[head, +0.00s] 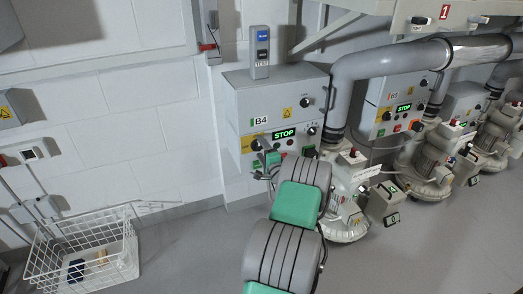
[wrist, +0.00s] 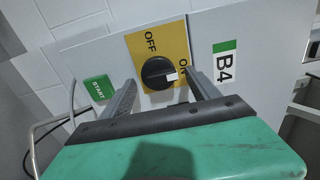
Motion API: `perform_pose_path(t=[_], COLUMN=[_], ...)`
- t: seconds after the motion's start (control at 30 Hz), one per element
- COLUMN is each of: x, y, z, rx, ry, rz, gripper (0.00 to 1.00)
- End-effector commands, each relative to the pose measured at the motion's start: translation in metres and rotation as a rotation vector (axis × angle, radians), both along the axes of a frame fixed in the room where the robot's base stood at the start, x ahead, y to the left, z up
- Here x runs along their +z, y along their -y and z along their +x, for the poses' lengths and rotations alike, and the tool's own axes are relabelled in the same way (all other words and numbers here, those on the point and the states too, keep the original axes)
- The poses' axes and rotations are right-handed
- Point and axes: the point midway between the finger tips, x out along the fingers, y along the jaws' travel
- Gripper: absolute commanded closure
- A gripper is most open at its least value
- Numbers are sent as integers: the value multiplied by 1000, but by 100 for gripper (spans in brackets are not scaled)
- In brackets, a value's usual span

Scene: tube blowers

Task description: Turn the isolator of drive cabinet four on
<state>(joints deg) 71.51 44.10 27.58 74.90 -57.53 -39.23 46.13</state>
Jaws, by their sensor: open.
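Drive cabinet B4 (head: 285,100) is a grey wall box with a lit green STOP display. In the wrist view its yellow isolator plate (wrist: 138,50) carries a black rotary knob (wrist: 153,71) between the words OFF and ON. The knob's white mark points to the right, on the ON side. My gripper (wrist: 161,80) is open, one finger to each side of the knob; I cannot tell if either touches it. In the head view my gripper (head: 264,157) is at the cabinet's lower left and partly covers the isolator.
A green START button (wrist: 98,89) lies just left of the left finger. Cabinet B5 (head: 395,105), grey pipes (head: 385,64) and blowers (head: 430,165) stand to the right. A white wire basket (head: 80,250) is at lower left. Floor between basket and arm is clear.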

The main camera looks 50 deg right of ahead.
Motion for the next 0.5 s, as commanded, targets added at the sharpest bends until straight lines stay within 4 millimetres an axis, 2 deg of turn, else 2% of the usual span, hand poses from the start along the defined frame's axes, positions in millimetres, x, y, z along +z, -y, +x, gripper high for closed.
perform_pose_path(t=[0.27,0.5], x=[-1,1], y=[-2,-26], z=[-6,-46], rx=[-2,-4], ry=[-2,-1], rz=[2,3], gripper=[30,30])
